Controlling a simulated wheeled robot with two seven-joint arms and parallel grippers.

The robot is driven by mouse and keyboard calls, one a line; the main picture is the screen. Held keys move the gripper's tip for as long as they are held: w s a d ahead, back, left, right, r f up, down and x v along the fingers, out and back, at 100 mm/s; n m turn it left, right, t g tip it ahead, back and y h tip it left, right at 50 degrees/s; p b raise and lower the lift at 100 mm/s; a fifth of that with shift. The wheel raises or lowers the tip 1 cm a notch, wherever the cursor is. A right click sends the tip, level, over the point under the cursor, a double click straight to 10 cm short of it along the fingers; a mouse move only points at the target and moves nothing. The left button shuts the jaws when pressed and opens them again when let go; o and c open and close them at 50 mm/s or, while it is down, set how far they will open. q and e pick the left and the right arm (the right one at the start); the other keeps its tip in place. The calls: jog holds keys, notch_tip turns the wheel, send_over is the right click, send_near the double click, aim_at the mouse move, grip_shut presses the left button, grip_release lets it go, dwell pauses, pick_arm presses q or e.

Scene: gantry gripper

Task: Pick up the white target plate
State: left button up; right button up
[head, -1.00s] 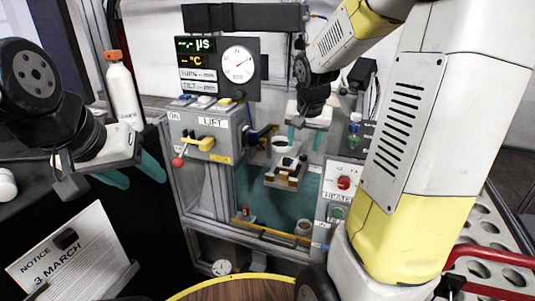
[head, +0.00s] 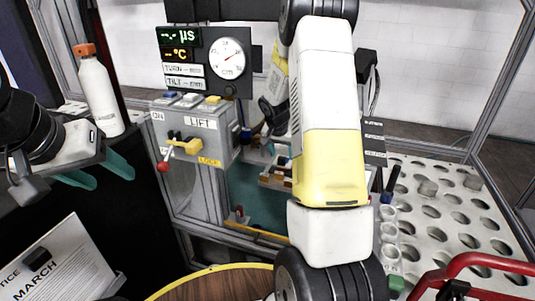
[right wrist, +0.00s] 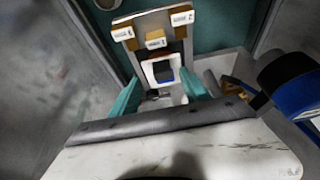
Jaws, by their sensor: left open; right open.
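A small wooden fixture with white labels (right wrist: 155,42) stands on the green floor of the frame. At its near side is a white square with a dark centre (right wrist: 162,72), perhaps the white target plate; I cannot tell for sure. My right gripper (right wrist: 160,95) is open, its teal fingers apart to either side of and nearer than this square, with nothing clearly held. In the head view my right arm hides this gripper and most of the fixture (head: 273,180). My left gripper (head: 98,172) is open and empty at the left.
The LIFT box (head: 200,130) with a yellow handle and a red-knobbed lever stands left of the work bay. A white bottle (head: 100,95) with an orange cap is behind my left gripper. A rack with round holes (head: 450,215) and a red rail (head: 480,262) are at the right.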

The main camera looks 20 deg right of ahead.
aim_at(282, 157)
jog(key=x, duration=0.4)
jog(key=shift+w, duration=0.45)
jog(key=shift+c, duration=0.4)
grip_shut()
